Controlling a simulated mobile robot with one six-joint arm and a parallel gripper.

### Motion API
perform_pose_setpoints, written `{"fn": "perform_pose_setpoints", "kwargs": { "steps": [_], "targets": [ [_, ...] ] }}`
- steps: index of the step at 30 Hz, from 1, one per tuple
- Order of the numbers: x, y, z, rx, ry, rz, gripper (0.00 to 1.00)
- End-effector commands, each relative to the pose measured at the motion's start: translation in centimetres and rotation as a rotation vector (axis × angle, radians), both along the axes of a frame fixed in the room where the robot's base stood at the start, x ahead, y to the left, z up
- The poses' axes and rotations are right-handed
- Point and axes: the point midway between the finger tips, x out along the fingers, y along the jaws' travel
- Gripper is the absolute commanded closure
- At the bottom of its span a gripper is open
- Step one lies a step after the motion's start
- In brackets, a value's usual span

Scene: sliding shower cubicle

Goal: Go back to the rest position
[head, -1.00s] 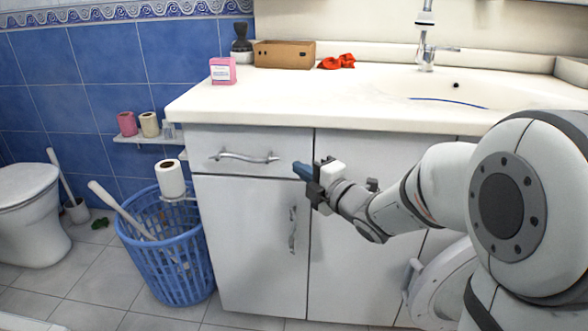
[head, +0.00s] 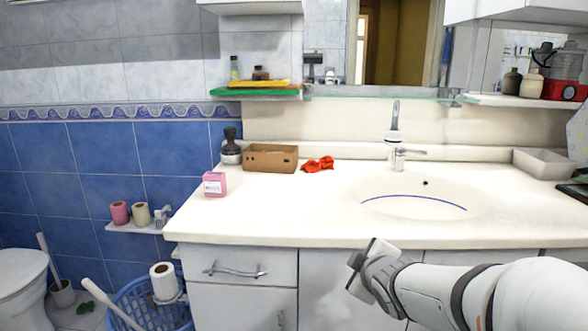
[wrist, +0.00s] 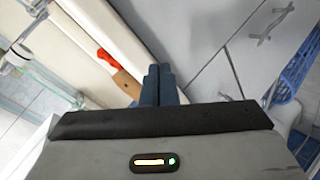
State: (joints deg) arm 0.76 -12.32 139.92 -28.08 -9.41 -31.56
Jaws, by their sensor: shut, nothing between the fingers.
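My gripper (wrist: 158,82) shows in the wrist view as two blue-grey fingers close together, shut with nothing between them. In the head view my forearm reaches in from the lower right and my wrist is in front of the white vanity cabinet (head: 330,290), just below the counter edge. The fingertips are not clear in the head view. The drawer (head: 238,262) with its metal handle (head: 235,271) is to the left of my wrist and looks closed. My gripper is apart from the handle.
The white counter (head: 290,215) holds a pink box (head: 215,184), a brown box (head: 270,158), a red cloth (head: 318,164) and a sink (head: 420,197). A blue basket (head: 150,305) and a toilet (head: 22,275) are at lower left. A glass shelf and mirror (head: 395,40) are above.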

Motion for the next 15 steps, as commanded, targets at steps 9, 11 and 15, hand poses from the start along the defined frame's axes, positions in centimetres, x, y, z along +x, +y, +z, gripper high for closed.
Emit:
{"fn": "perform_pose_setpoints", "kwargs": {
  "steps": [9,11,15],
  "targets": [
    [-8.5,-3.0,8.0,0.296,0.369,-0.452,1.00],
    [-10.5,-3.1,9.3,0.352,0.440,-0.534,1.00],
    [-14.9,-2.5,11.9,0.467,0.599,-0.703,1.00]
  ]
}}
